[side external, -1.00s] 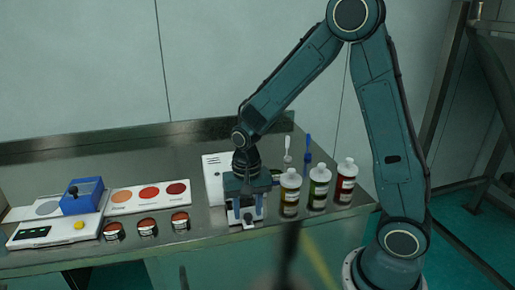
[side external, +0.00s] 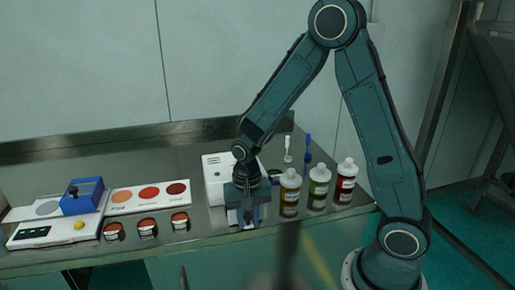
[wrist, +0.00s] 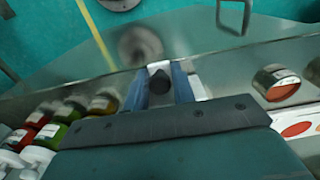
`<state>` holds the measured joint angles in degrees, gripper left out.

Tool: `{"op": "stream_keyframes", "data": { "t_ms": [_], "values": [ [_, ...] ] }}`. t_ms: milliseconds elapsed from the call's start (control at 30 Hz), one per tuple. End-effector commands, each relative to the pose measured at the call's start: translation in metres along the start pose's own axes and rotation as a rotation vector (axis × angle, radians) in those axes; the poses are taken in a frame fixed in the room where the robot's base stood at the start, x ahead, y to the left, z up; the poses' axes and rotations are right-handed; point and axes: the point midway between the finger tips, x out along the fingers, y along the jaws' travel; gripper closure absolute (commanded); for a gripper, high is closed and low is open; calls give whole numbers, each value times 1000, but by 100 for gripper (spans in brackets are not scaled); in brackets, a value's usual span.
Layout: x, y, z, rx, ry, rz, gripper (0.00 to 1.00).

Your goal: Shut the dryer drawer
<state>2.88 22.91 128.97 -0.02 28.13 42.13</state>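The white dryer (side external: 214,178) stands on the steel bench, partly hidden behind my gripper. Its white drawer sticks out at the front, below my gripper, and is mostly hidden; a pale strip of it shows in the wrist view (wrist: 197,88). A dark round knob (wrist: 159,82) shows between the blue fingers of my gripper (wrist: 160,78). In the side view my gripper (side external: 248,222) points down at the bench's front edge, in front of the dryer. The fingers are close on both sides of the knob; whether they touch it I cannot tell.
Three capped bottles (side external: 319,188) stand close to the right of my gripper. Small jars (side external: 147,228), a sample card (side external: 150,197) and a scale with a blue box (side external: 82,197) are to the left. The bench's front edge lies just beyond the knob.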

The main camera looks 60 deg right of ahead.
Motion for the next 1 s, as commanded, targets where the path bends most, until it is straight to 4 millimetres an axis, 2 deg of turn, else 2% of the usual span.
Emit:
{"op": "stream_keyframes", "data": {
  "t_ms": [267,1000],
  "values": [
    [0,0,-4,1,1,0,88],
    [-1,0,-30,2,2,-1,88]
  ]
}}
